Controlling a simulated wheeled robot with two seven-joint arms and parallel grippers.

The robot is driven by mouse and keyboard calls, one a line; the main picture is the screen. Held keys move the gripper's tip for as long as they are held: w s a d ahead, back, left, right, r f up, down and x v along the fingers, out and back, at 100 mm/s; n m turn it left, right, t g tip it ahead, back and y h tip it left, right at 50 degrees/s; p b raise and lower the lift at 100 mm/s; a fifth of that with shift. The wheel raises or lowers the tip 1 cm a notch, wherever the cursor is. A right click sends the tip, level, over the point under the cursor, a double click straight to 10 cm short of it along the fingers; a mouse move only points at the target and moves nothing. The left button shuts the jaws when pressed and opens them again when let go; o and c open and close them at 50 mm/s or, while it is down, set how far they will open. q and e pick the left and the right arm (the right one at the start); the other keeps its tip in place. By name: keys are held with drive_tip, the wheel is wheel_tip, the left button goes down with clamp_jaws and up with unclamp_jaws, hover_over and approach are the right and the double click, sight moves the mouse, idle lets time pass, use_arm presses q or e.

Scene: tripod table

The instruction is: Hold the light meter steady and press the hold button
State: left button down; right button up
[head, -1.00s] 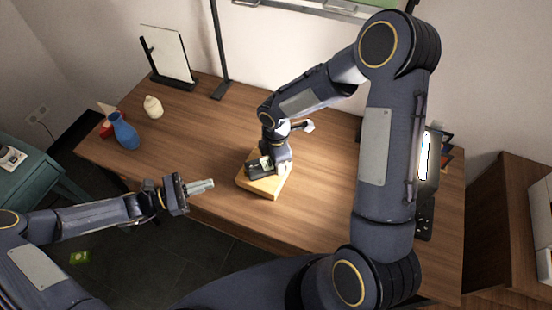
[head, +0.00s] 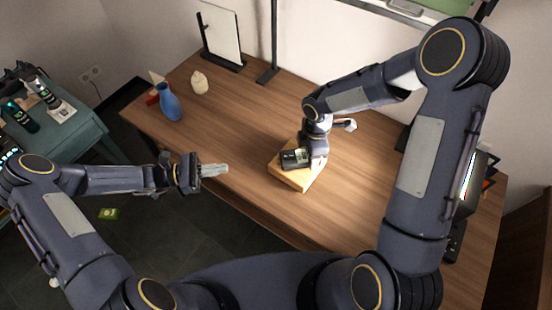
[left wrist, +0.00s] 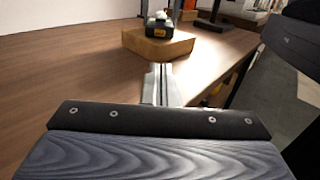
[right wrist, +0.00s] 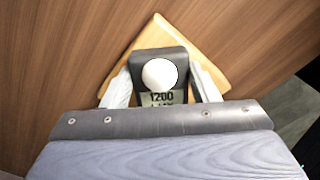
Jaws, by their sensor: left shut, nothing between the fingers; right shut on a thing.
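The light meter (head: 294,159) is a small dark device lying on a light wooden block (head: 292,180) near the table's front edge. In the right wrist view the meter (right wrist: 160,58) shows a white round dome and a display reading 1200. My right gripper (right wrist: 162,92) is shut on the meter, a finger on each side. Its lower part, under the display, is hidden by the gripper body. My left gripper (head: 214,170) is shut and empty, left of the block and apart from it. In the left wrist view the meter (left wrist: 159,27) and block (left wrist: 157,44) stand beyond its fingertips.
A blue vase (head: 169,103), a cream bottle (head: 199,83) and a framed panel (head: 220,35) stand at the back left of the wooden table (head: 240,120). A lit screen (head: 467,177) is at the right. Table between left gripper and block is clear.

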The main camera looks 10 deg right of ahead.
sight(277, 162)
use_arm(q)
drive_tip(key=shift+d, duration=0.2)
drive_tip(key=d, duration=1.3)
drive_tip(key=shift+d, duration=0.4)
drive_tip(key=shift+d, duration=1)
use_arm(e)
drive_tip(key=shift+a, duration=0.2)
use_arm(q)
drive_tip(key=shift+a, duration=0.1)
drive_tip(key=a, duration=1.4)
drive_tip(key=shift+w+a, duration=0.1)
use_arm(e)
drive_tip(key=shift+d, duration=0.2)
